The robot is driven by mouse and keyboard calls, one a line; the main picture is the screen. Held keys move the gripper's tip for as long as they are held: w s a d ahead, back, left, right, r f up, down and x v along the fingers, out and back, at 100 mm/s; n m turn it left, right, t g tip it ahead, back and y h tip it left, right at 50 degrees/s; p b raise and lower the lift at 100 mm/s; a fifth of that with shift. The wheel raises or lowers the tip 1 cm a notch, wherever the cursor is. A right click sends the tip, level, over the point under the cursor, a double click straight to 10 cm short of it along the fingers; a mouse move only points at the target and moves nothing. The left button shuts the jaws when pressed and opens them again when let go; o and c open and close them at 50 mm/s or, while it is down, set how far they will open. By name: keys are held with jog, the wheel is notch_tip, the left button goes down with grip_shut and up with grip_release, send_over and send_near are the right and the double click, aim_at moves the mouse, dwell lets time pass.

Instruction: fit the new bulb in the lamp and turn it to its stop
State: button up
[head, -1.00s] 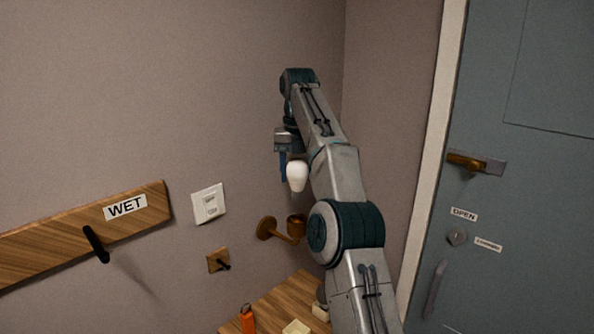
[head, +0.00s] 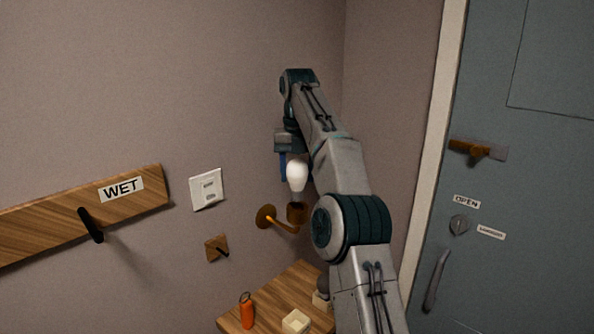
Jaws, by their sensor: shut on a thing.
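The white bulb (head: 297,175) is held by my gripper (head: 287,166), which points down from the wrist. One blue finger shows to the left of the bulb; the other is hidden. The lamp is a brass wall bracket (head: 267,216) with an arm reaching right to an upward-facing brown socket (head: 296,213). The bulb is upright, with its narrow end down just above the socket. I cannot tell from this view whether the bulb's base touches the socket.
Below the lamp is a wooden table (head: 284,286) with an orange cylinder (head: 247,312), a cream open box (head: 296,321) and a dark round thing in a light holder, partly behind my arm. A wall switch (head: 207,188) and a wooden rail (head: 150,184) are left; a grey door (head: 520,180) is right.

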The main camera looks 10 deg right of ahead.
aim_at(297, 187)
jog(key=shift+f+b, duration=1.15)
jog(key=shift+f, duration=0.85)
jog(key=shift+f, duration=0.25)
jog(key=shift+m+p, duration=0.45)
jog(key=shift+m, duration=0.75)
jog(key=shift+r+m+p, duration=0.1)
jog(key=shift+m+p, duration=0.25)
jog(key=shift+m, duration=0.85)
